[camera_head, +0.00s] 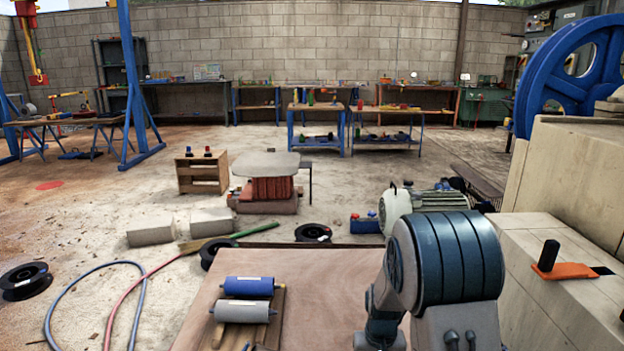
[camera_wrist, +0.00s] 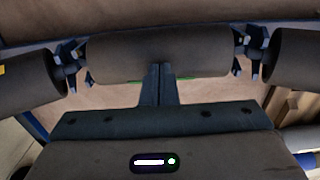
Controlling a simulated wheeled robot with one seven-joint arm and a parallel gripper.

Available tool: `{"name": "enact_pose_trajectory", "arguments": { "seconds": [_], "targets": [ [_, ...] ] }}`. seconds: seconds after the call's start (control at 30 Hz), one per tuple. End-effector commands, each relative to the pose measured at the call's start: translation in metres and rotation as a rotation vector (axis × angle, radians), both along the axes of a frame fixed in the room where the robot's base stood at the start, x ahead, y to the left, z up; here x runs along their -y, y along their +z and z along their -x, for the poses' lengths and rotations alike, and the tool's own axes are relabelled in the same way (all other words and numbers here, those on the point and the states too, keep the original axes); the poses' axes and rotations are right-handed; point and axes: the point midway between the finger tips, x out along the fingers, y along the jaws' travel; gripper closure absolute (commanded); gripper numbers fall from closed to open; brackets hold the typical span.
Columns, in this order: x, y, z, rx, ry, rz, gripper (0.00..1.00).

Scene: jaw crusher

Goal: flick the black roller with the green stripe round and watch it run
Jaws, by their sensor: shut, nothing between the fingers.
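The black roller (camera_wrist: 125,55) lies across the middle of the wrist view, held at both ends by dark brackets. Thin bits of its green stripe (camera_wrist: 122,82) show along its lower edge, on both sides of my fingers. My gripper (camera_wrist: 161,68) is shut and empty. Its fingertips overlap the roller's lower middle; I cannot tell whether they touch it. In the head view my arm covers that area, and neither the black roller nor my fingers can be made out.
Dark rollers flank it at left (camera_wrist: 25,80), with a yellow mark, and right (camera_wrist: 292,58). In the head view, a blue roller (camera_head: 248,286) and a grey roller (camera_head: 242,312) lie on wood slats on the brown tabletop (camera_head: 335,285). A pale machine block (camera_head: 545,270) stands right.

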Motion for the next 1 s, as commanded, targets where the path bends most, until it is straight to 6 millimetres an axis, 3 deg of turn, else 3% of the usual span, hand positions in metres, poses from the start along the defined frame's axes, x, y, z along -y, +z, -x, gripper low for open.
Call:
{"name": "enact_pose_trajectory", "arguments": {
  "seconds": [0.27, 0.7, 1.0],
  "targets": [
    [0.000, 0.012, -0.003, 0.001, 0.000, 0.000, 1.00],
    [0.001, 0.011, -0.053, -0.001, -0.001, 0.001, 1.00],
    [0.000, 0.008, -0.062, 0.000, 0.000, 0.000, 1.00]
  ]
}}
